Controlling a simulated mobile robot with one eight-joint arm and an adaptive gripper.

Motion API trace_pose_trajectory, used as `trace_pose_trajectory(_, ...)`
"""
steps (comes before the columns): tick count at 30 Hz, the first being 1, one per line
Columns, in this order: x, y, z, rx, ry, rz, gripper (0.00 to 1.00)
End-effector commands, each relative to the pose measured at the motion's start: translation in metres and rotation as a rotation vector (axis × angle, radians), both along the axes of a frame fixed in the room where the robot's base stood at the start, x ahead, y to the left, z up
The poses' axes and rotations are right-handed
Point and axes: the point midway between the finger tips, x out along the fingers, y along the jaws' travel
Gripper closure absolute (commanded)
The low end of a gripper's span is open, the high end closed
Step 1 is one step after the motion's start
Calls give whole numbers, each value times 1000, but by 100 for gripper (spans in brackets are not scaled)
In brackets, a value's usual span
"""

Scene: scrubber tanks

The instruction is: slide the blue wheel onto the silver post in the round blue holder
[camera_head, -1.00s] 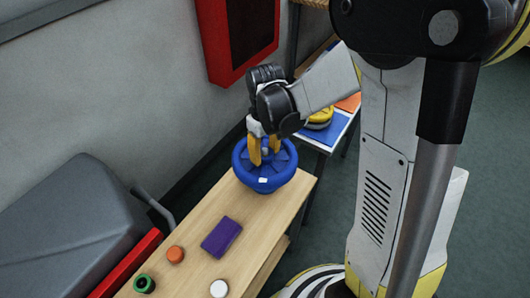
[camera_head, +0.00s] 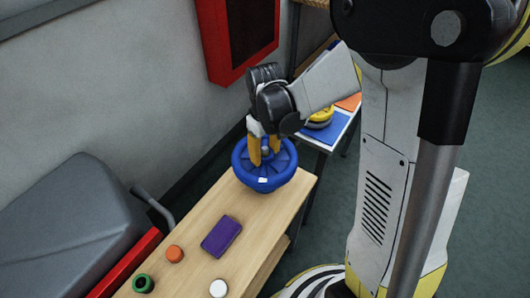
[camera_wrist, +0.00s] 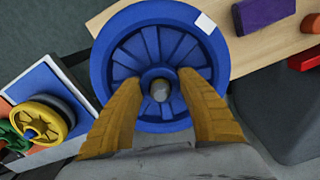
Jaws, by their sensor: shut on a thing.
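The round blue holder (camera_head: 285,178) stands at the far end of the wooden bench, with fins inside and a white mark on its rim. It also shows large in the wrist view (camera_wrist: 103,62). My gripper (camera_head: 264,155) is over the holder's middle, pointing down, its yellow fingers shut on the blue wheel (camera_wrist: 160,73). The fingers sit on opposite sides of the wheel. The silver post (camera_wrist: 160,91) shows as a grey tip within the wheel's centre. I cannot tell how far down the post the wheel sits; the fingers partly hide it.
A red wall box (camera_head: 238,40) hangs behind.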

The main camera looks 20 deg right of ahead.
Motion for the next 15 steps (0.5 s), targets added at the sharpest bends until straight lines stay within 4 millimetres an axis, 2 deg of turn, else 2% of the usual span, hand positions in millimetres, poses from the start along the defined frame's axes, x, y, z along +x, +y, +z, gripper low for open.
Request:
trace_pose_trajectory(9, 0, 0, 0, 0, 0, 0, 96)
trace_pose_trajectory(10, 0, 0, 0, 0, 0, 0, 52)
trace_pose_trajectory(12, 0, 0, 0, 0, 0, 0, 31)
trace_pose_trajectory(15, 0, 0, 0, 0, 0, 0, 31)
